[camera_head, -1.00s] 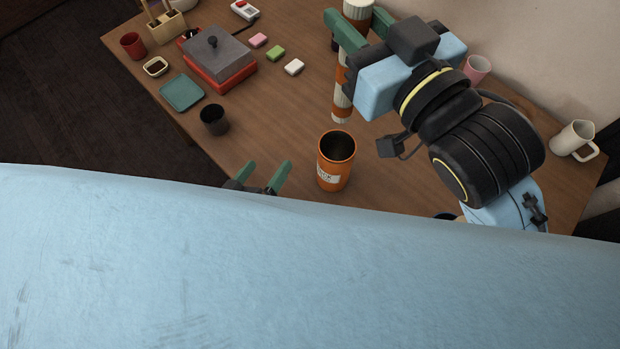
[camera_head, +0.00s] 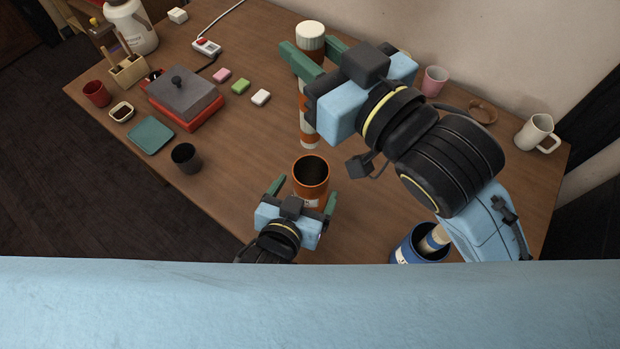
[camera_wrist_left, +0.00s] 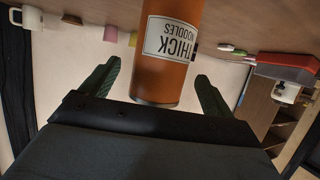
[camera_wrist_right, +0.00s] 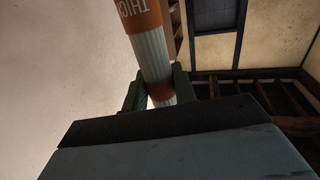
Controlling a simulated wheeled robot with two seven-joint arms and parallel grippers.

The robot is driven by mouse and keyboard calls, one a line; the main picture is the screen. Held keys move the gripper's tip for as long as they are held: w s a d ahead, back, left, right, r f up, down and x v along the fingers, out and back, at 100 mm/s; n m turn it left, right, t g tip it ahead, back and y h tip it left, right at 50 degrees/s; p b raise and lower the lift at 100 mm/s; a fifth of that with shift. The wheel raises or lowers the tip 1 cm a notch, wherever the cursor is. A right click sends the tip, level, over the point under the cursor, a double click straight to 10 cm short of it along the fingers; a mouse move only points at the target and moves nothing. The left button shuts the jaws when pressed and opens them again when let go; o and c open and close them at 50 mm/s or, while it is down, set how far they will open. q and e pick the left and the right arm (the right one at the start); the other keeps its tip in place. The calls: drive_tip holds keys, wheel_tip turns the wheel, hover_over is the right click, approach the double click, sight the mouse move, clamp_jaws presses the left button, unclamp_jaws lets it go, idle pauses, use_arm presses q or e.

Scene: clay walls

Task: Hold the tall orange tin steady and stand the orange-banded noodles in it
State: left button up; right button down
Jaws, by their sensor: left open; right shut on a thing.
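The tall orange tin (camera_head: 311,176) stands open and upright on the table, its dark inside empty as far as I see. My left gripper (camera_head: 303,194) is open at its near side, fingers to either side. In the left wrist view the tin (camera_wrist_left: 172,75), labelled "THICK NOODLES", shows between the open fingers (camera_wrist_left: 155,85), with gaps on both sides. My right gripper (camera_head: 312,62) is shut on the orange-banded noodles (camera_head: 308,128), a pale, roughly upright bundle behind the tin. The bundle (camera_wrist_right: 150,52) also shows in the right wrist view, between the fingers (camera_wrist_right: 157,88).
A blue tin (camera_head: 405,248) holding a pale bundle stands by my right arm. A dark cup (camera_head: 186,157), teal plate (camera_head: 151,136) and red box with grey lid (camera_head: 187,98) are left. A pink cup (camera_head: 434,80) and white mug (camera_head: 537,133) are right.

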sight(316, 171)
use_arm(q)
drive_tip(key=shift+x, duration=2.05)
drive_tip(key=shift+c, duration=0.2)
drive_tip(key=c, duration=1)
drive_tip(key=shift+c, duration=0.2)
use_arm(e)
drive_tip(key=shift+f, duration=6.45)
drive_tip(key=c, duration=1)
unclamp_jaws()
drive_tip(key=shift+c, duration=0.2)
drive_tip(key=shift+s, duration=0.1)
drive_tip(key=v, duration=1.2)
